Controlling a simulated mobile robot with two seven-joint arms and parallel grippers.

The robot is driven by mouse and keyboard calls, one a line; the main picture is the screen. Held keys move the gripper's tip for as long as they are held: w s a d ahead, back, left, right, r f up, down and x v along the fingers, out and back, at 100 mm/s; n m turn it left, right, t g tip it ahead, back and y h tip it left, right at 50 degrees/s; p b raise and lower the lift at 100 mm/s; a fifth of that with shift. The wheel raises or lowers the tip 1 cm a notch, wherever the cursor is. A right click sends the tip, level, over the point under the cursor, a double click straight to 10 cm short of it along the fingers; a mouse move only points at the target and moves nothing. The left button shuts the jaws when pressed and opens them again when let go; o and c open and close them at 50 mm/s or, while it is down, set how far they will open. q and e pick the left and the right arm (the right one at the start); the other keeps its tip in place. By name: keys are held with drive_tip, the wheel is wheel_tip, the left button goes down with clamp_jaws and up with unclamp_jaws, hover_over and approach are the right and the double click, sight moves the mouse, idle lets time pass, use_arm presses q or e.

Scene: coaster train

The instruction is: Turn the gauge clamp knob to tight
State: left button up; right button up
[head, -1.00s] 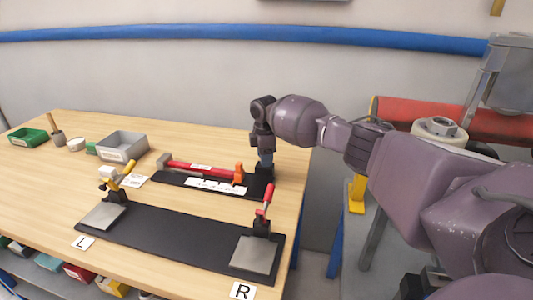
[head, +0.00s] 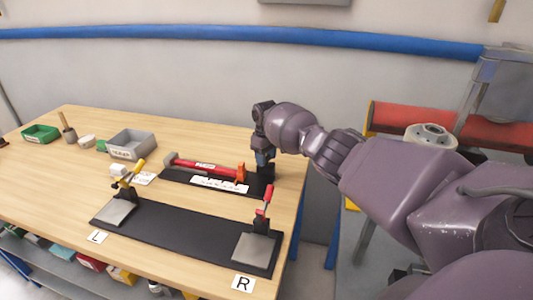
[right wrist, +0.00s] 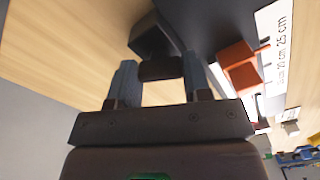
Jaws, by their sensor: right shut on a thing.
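The gauge lies on a black base plate (head: 180,183) at the back of the bench, with a red bar (head: 205,168) and an orange stop (head: 241,172). A dark clamp block (head: 267,173) stands at its right end. My right gripper (head: 264,162) points down at this block. In the right wrist view my right gripper (right wrist: 159,76) has its two fingers on either side of the dark clamp knob (right wrist: 160,68), shut on it. The block (right wrist: 150,38) shows just beyond the knob. The knob's turn angle cannot be read. My left gripper is out of view.
In front lies a black fixture board (head: 185,226) with a yellow-handled toggle clamp (head: 131,174) at left and a red-handled one (head: 266,201) at right, close to my gripper. A grey bin (head: 131,145) and green tray (head: 41,133) stand at back left. Bare wood lies between.

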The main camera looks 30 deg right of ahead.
drive_tip(key=m+p, duration=0.1)
drive_tip(key=m, duration=0.3)
drive_tip(key=shift+r+p, duration=0.1)
drive_tip(key=shift+p, duration=0.2)
drive_tip(key=shift+m+p, duration=0.35)
drive_tip(key=shift+m, duration=1.15)
drive_tip(key=o, duration=0.9)
